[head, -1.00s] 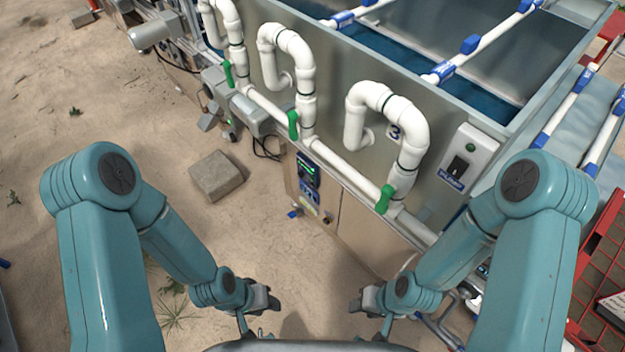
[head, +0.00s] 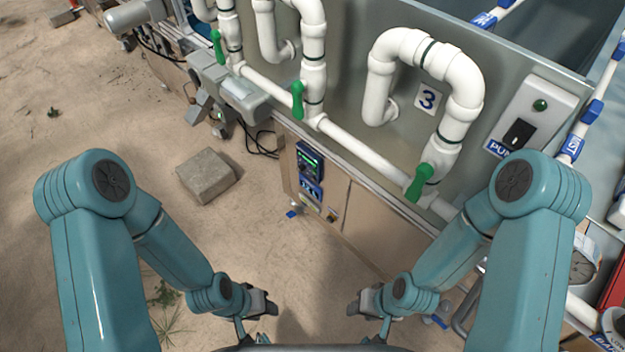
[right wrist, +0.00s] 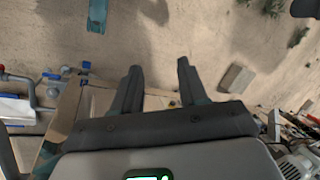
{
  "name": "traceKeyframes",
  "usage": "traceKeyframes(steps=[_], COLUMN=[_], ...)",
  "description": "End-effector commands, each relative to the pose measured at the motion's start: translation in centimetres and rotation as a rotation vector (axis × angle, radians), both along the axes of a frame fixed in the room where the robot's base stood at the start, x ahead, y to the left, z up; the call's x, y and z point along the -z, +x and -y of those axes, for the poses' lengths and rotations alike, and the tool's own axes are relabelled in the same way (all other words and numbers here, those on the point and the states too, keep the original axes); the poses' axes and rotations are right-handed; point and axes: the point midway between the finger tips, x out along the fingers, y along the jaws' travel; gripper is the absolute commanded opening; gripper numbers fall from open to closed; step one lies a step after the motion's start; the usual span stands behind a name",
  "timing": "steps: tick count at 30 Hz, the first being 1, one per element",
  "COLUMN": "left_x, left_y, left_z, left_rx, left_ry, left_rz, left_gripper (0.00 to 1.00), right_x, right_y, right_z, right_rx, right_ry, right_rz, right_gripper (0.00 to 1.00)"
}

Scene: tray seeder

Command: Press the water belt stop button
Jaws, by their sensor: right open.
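No part that I can read as the water belt stop button shows. A control panel (head: 309,160) with a lit green display sits on the front of the machine's lower cabinet, with a blue label below it. A pump switch box (head: 533,120) with a black rocker and a green lamp is on the tank wall at the right. My left gripper (head: 268,305) is low in front of me, apart from everything; its jaw opening is unclear. My right gripper (head: 358,305) is low and empty; its two fingers stand apart in the right wrist view (right wrist: 158,85).
White pipes (head: 350,150) with green valve handles (head: 420,183) run along the tank (head: 510,65). A grey stone block (head: 206,175) lies on the sandy ground at left. Cables hang beside the cabinet.

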Motion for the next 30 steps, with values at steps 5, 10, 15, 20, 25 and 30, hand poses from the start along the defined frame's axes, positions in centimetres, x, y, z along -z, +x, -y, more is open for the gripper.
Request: traceKeyframes(steps=[5,10,15,20,25,30], left_x=[-0.10,-0.09,-0.09,-0.09,-0.08,-0.08], left_y=[0.00,0.00,0.00,0.00,0.00,0.00], left_z=[-0.01,0.00,0.00,0.00,-0.01,-0.01], left_rx=[0.000,0.000,0.000,0.000,0.000,0.000], left_ry=[0.000,0.000,0.000,0.000,0.000,0.000], left_rz=[0.000,0.000,0.000,0.000,0.000,0.000], left_gripper=[0.43,0.43,0.43,0.43,0.43,0.43], right_x=[-0.11,-0.10,-0.10,-0.10,-0.09,-0.09], right_y=[-0.01,-0.01,0.00,-0.01,-0.01,-0.01], right_z=[0.00,-0.01,-0.01,-0.01,-0.01,-0.01], right_rx=[0.000,0.000,0.000,0.000,0.000,0.000], right_ry=[0.000,0.000,0.000,0.000,0.000,0.000], right_rz=[0.000,0.000,0.000,0.000,0.000,0.000], right_gripper=[0.26,0.00,0.00,0.00,0.00,0.00])
